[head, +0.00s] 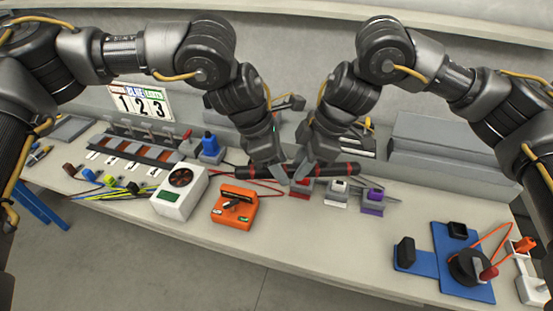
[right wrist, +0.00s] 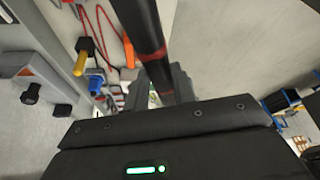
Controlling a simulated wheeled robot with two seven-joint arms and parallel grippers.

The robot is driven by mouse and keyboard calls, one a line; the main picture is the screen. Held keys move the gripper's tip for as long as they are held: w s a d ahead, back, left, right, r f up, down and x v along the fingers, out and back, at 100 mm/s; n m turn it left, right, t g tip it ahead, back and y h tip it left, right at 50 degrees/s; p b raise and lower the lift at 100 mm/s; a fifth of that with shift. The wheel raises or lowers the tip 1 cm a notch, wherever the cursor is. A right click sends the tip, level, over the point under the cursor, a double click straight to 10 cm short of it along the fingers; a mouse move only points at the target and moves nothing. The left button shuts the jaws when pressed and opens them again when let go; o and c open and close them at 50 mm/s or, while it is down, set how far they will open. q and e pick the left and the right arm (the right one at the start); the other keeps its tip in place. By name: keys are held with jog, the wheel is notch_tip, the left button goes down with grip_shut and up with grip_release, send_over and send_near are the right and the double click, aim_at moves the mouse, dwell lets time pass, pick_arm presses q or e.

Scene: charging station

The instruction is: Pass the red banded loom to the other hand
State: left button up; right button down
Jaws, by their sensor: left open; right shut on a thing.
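The red banded loom (head: 342,169) is a black rod with red bands, held level above the middle of the bench. My right gripper (head: 303,173) is shut on it near its middle. My left gripper (head: 277,173) is open at the loom, close beside the right one on the left; whether its fingers touch the loom is hard to tell. In the right wrist view the loom (right wrist: 149,50) runs from the top edge down toward the gripper body, and one red band shows clearly. The loom's part between the grippers is partly hidden by the fingers.
Below the grippers on the bench (head: 300,235) are an orange device (head: 234,205), a white meter box (head: 178,190) and small red, white and purple connector blocks. A blue plate (head: 455,262) with black parts lies at right. Grey boxes (head: 450,145) stand behind.

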pick_arm(q)
grip_shut()
pick_arm(e)
jog(key=c, duration=1.1)
grip_release()
jog(key=shift+r, duration=0.1)
